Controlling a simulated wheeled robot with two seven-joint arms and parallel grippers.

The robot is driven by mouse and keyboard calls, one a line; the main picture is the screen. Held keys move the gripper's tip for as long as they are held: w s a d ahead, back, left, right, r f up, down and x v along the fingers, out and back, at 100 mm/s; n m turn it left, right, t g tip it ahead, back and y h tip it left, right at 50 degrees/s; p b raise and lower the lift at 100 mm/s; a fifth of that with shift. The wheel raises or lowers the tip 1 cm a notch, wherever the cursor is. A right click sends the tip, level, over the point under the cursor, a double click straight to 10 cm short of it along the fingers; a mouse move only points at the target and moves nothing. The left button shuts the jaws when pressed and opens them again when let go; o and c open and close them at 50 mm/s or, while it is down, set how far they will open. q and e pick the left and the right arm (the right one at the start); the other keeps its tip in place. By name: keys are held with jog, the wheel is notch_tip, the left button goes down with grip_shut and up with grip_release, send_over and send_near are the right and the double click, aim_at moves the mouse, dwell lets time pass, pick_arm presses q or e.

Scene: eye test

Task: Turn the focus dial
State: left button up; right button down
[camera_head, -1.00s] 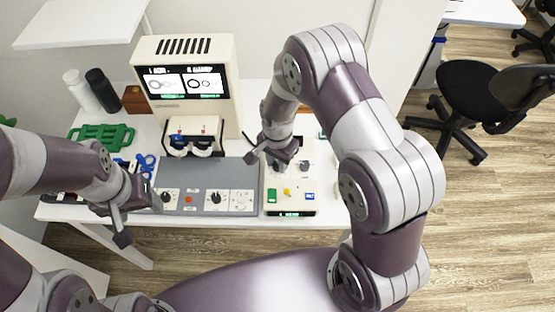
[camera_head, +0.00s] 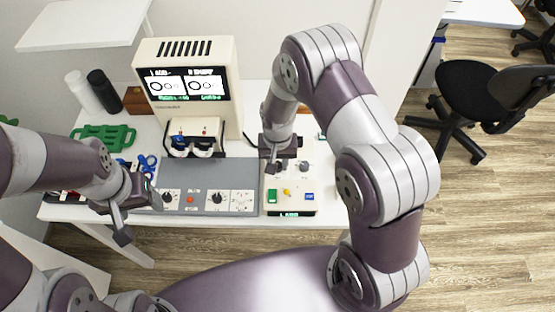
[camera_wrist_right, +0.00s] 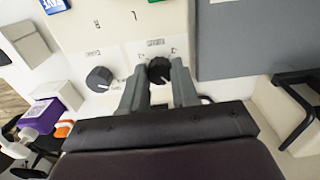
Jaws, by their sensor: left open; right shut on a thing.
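A cream control box (camera_head: 290,207) stands at the right of the desk, with two black dials on its upper part. My right gripper (camera_head: 274,168) is over the box. In the right wrist view its fingers (camera_wrist_right: 159,84) are shut on one black dial (camera_wrist_right: 159,69), one finger on each side. The label above this dial is too small to read. The other black dial (camera_wrist_right: 100,79) is free beside it, and shows in the head view (camera_head: 304,167). My left gripper (camera_head: 138,218) is open and empty at the desk's front left. A monitor (camera_head: 187,84) shows two panels with circles.
A grey panel (camera_head: 181,179) with knobs and a red button lies left of the box. A viewer unit (camera_head: 197,130) stands behind it. Green (camera_head: 104,135) and blue items, bottles (camera_head: 104,91) and a brown block stand at the left.

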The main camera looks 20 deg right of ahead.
jog(key=shift+n, duration=0.7)
jog(key=c, duration=0.8)
grip_release()
jog(key=shift+c, duration=0.2)
jog(key=shift+r, duration=0.1)
notch_tip(320, 180, up, 13)
jog(key=b, duration=0.1)
jog(key=shift+f, duration=0.2)
